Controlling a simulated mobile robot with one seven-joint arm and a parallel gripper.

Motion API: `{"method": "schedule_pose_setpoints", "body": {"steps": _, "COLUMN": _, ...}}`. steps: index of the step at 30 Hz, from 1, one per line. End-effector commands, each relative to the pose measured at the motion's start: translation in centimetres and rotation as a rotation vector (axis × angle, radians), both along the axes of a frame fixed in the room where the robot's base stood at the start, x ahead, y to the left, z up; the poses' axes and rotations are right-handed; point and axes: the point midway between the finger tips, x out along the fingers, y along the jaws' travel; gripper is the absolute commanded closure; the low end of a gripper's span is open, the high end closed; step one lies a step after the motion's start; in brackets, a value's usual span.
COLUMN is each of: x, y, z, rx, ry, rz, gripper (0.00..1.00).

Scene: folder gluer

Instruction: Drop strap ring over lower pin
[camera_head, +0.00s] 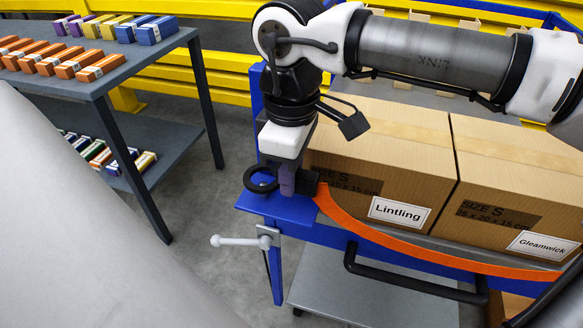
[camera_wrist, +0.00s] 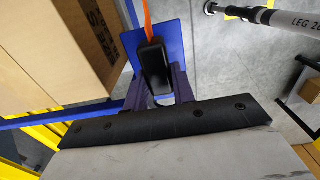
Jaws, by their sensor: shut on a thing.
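My gripper (camera_head: 288,185) points down at the left end of a blue frame. Its fingers, also in the wrist view (camera_wrist: 155,90), are shut on the black end piece (camera_wrist: 154,68) of an orange strap (camera_head: 420,243). A black ring (camera_head: 252,185) sticks out left of the fingers, above or at the blue corner plate (camera_head: 285,208); I cannot tell whether it touches. The strap runs right, sagging in front of the boxes, and shows in the wrist view (camera_wrist: 148,20).
Cardboard boxes labelled Lintling (camera_head: 398,212) and Gleamwick (camera_head: 543,244) stand right beside the gripper. A grey table (camera_head: 140,48) with small coloured boxes stands left. Open floor lies between.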

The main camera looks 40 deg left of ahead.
Motion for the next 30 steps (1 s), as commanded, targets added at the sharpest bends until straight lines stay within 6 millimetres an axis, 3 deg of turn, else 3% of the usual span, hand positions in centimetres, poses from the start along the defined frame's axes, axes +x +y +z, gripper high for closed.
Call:
{"method": "schedule_pose_setpoints", "body": {"steps": 18, "x": 0.0, "y": 0.0, "z": -3.3, "rx": 0.000, "ry": 0.000, "rz": 0.000, "gripper": 1.00}}
{"method": "schedule_pose_setpoints", "body": {"steps": 27, "x": 0.0, "y": 0.0, "z": -3.4, "rx": 0.000, "ry": 0.000, "rz": 0.000, "gripper": 1.00}}
{"method": "schedule_pose_setpoints", "body": {"steps": 28, "x": 0.0, "y": 0.0, "z": -3.4, "rx": 0.000, "ry": 0.000, "rz": 0.000, "gripper": 0.72}}
{"method": "schedule_pose_setpoints", "body": {"steps": 30, "x": 0.0, "y": 0.0, "z": -3.4, "rx": 0.000, "ry": 0.000, "rz": 0.000, "gripper": 0.63}}
